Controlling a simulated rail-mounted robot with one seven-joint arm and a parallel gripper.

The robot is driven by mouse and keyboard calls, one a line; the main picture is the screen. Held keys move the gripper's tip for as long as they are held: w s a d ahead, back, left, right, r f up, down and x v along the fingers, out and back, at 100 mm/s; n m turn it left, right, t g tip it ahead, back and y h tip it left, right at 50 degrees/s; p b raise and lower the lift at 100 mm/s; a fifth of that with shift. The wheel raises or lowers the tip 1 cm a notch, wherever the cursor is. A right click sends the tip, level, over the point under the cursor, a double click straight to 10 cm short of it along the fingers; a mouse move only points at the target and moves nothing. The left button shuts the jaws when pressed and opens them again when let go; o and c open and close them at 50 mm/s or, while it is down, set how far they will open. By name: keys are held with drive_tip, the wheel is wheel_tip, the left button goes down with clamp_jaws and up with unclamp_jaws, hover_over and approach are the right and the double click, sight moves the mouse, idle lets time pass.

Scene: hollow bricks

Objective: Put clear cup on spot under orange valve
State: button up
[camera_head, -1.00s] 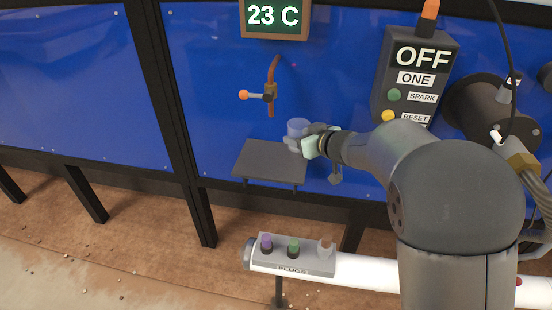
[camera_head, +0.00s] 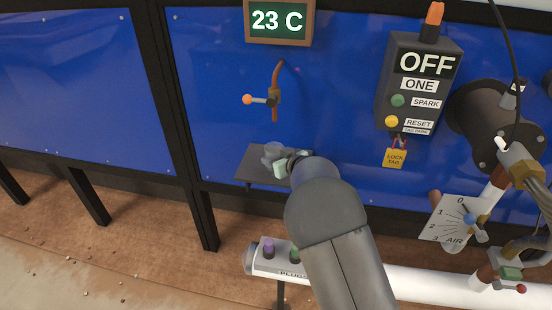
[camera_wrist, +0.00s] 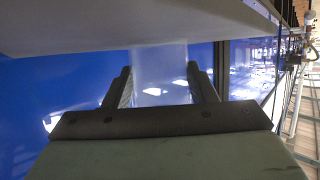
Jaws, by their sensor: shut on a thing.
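The clear cup (camera_head: 273,152) is upright at the dark shelf under the orange valve (camera_head: 258,100), on the blue panel. The valve's copper pipe points down above the shelf, roughly over the cup. My gripper (camera_head: 286,160) is shut on the cup from the right. In the wrist view the clear cup (camera_wrist: 160,70) stands between the two dark fingers (camera_wrist: 162,88). The dark shelf (camera_head: 254,168) is partly hidden by my arm. I cannot tell whether the cup's base touches it, and no marked spot is visible.
A control box (camera_head: 420,85) reading OFF and a yellow lock tag (camera_head: 395,158) are on the panel to the right. A plug holder (camera_head: 262,262) on a white pipe (camera_head: 415,279) is partly behind my arm. The left of the shelf is clear.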

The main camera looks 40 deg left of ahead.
drive_tip(key=shift+r, duration=0.1)
drive_tip(key=o, duration=1)
